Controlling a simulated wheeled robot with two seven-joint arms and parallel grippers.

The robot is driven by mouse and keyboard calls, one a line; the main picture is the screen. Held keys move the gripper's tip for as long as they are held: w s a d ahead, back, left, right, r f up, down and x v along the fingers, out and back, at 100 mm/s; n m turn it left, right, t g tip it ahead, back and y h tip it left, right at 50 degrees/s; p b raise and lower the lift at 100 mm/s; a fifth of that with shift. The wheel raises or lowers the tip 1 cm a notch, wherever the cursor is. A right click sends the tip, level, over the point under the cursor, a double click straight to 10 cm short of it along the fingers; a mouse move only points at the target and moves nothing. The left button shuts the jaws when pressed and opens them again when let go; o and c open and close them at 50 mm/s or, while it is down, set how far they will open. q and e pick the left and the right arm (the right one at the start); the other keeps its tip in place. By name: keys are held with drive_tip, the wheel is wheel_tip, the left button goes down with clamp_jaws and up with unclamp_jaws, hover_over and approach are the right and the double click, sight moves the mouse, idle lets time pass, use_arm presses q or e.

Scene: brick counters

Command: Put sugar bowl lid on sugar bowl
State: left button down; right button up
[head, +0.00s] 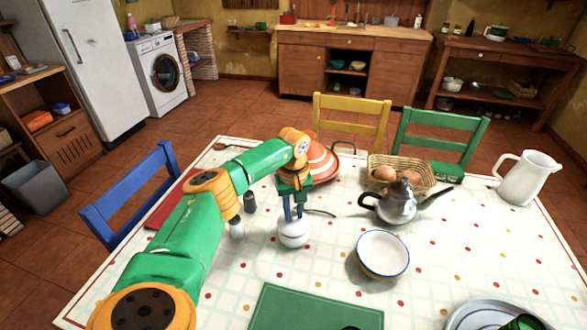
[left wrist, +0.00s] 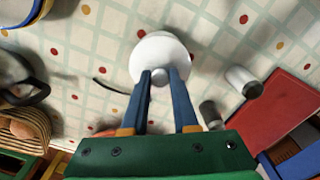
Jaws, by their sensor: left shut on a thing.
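A white round sugar bowl (head: 293,236) stands on the table near its middle. My left gripper (head: 292,213) points straight down above it. In the left wrist view, my left gripper (left wrist: 160,80) is shut on the small knob of the white sugar bowl lid (left wrist: 158,48). The lid is at the bowl's top in the head view. I cannot tell whether it rests fully on the rim or sits slightly above it. In the left wrist view the lid hides most of the bowl. My right gripper is not in view.
A blue-rimmed white bowl (head: 382,258) and a metal teapot (head: 398,205) stand to the right. Two shakers stand left, one light (head: 237,229) and one dark (head: 250,202). A bread basket (head: 423,180) and a striped red dish (head: 322,163) are behind. A green mat (head: 310,309) lies in front.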

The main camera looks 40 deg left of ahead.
use_arm(q)
drive_tip(key=shift+f+b, duration=0.3)
drive_tip(key=shift+f, duration=0.1)
idle(0.5)
drive_tip(key=c, duration=0.6)
unclamp_jaws()
wheel_tip(320, 180, up, 7)
drive_tip(key=shift+r+b, duration=0.15)
drive_tip(key=shift+b, duration=0.25)
